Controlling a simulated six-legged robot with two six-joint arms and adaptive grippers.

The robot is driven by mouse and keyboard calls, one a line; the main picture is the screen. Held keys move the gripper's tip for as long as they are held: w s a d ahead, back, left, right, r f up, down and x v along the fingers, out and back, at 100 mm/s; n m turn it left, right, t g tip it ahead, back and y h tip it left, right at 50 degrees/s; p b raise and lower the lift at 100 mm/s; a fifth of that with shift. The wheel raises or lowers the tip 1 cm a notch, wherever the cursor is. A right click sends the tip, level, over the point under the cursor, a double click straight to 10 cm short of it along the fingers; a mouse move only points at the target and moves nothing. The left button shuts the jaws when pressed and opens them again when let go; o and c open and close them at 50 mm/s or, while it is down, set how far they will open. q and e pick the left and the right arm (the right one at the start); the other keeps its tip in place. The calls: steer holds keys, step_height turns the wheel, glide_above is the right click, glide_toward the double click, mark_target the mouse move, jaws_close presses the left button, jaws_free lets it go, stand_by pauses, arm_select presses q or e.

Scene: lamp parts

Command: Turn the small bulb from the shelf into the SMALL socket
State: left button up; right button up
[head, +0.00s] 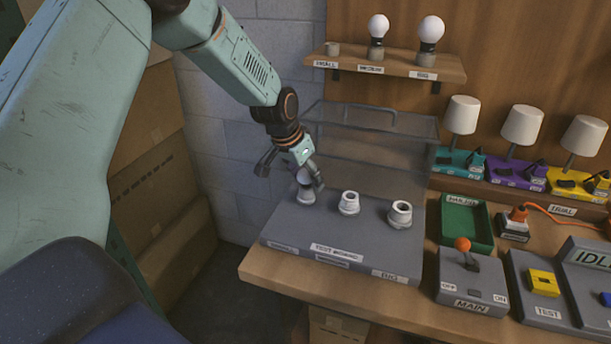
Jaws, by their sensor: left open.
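The small place (332,49) on the shelf holds no bulb. The grey test board (290,238) carries three pale sockets in a row. The leftmost, the small socket (306,195), is partly hidden by my left gripper. A pale rounded shape, apparently the small bulb (303,175), shows just above that socket, between the gripper and the socket. I cannot tell whether it is seated. My left gripper (291,174) is open, its fingers spread wide above and left of the socket. My right gripper is not in view.
Medium (378,26) and big (431,29) bulbs stand on the shelf (440,66). The middle (349,204) and big (400,215) sockets are empty. A raised clear cover (370,130) stands behind. A green tray (466,202) and orange-knobbed lever box (472,288) are right.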

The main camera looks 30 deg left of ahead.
arm_select(q)
steer(key=v, duration=1.2)
stand_by(0.3)
